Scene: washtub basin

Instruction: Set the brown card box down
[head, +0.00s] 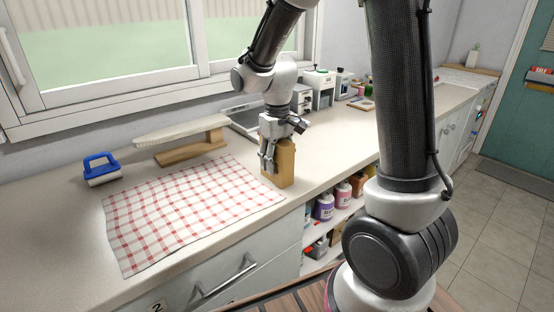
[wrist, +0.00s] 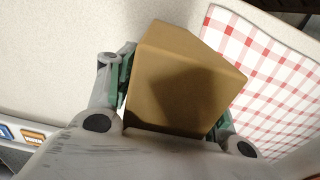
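The brown card box (head: 285,163) is upright at the counter, just right of the checked cloth. My gripper (head: 268,160) comes down over it from above, with a finger against its side. In the wrist view the box (wrist: 185,80) sits between the two fingers of my gripper (wrist: 172,116), which close on its opposite sides. The base of the box looks at or very near the counter top (head: 325,155); I cannot tell whether it touches.
A red and white checked cloth (head: 180,210) lies left of the box. A blue-handled brush (head: 102,170) and a small ironing board (head: 185,130) on a wooden stand are behind it. Bottles (head: 324,206) fill the shelf below. Counter to the right of the box is clear.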

